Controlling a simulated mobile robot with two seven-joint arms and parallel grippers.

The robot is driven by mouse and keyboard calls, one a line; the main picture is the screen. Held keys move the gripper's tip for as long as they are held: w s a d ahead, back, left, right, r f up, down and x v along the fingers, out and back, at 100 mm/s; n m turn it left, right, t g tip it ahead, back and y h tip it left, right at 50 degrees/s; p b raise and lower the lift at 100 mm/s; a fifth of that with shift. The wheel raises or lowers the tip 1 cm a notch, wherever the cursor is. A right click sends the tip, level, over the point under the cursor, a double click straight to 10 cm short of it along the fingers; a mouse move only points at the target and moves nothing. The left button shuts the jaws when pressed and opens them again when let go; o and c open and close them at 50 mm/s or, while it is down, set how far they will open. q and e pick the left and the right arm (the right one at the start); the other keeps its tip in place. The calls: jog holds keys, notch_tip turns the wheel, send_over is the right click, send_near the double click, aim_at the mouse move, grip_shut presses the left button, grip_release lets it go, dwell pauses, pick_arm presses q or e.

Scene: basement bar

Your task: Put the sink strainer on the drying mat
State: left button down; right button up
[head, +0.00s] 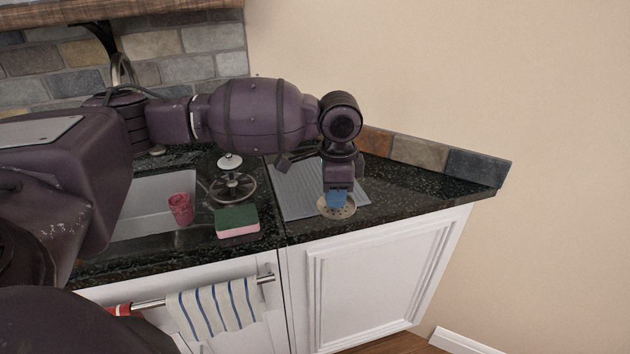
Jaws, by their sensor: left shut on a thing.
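The sink strainer (348,211) is a round, pale metal disc with holes. My left gripper (336,197), with blue fingertips pointing down, is shut on it and hides its middle. The drying mat (292,187) is a grey ribbed sheet on the dark counter, behind and left of the strainer. In the picture the strainer overlaps the mat's front right part. I cannot tell whether it touches the mat or hangs just above it. My left forearm and gripper cover the mat's back and right side. My right gripper is not in view.
A green and pink sponge (237,221) lies left of the mat. A dark spoked round item (232,188) with a white top is behind it. A red cup (180,208) is at the sink (145,205). A striped towel (213,306) hangs below. Counter to the right (415,187) is clear.

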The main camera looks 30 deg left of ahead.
pick_arm(q)
jog(key=w+a+r+m+p, duration=0.1)
jog(key=w+a+r+m, duration=0.2)
jog(key=a+r+m, duration=0.55)
jog(key=w+a+r+m+p, duration=0.1)
jog(key=w+a+r+m, duration=0.25)
jog(key=m, duration=1.05)
jog(key=shift+m, duration=0.25)
jog(key=f, duration=1.3)
jog(key=shift+s+f, duration=0.2)
jog(key=shift+f, duration=0.2)
send_over(303, 199)
notch_tip(303, 199, down, 5)
jog(key=shift+r+b, duration=0.2)
jog(key=shift+b, duration=0.2)
jog(key=shift+w+f, duration=0.1)
jog(key=shift+f, duration=0.25)
jog(key=shift+f, duration=0.1)
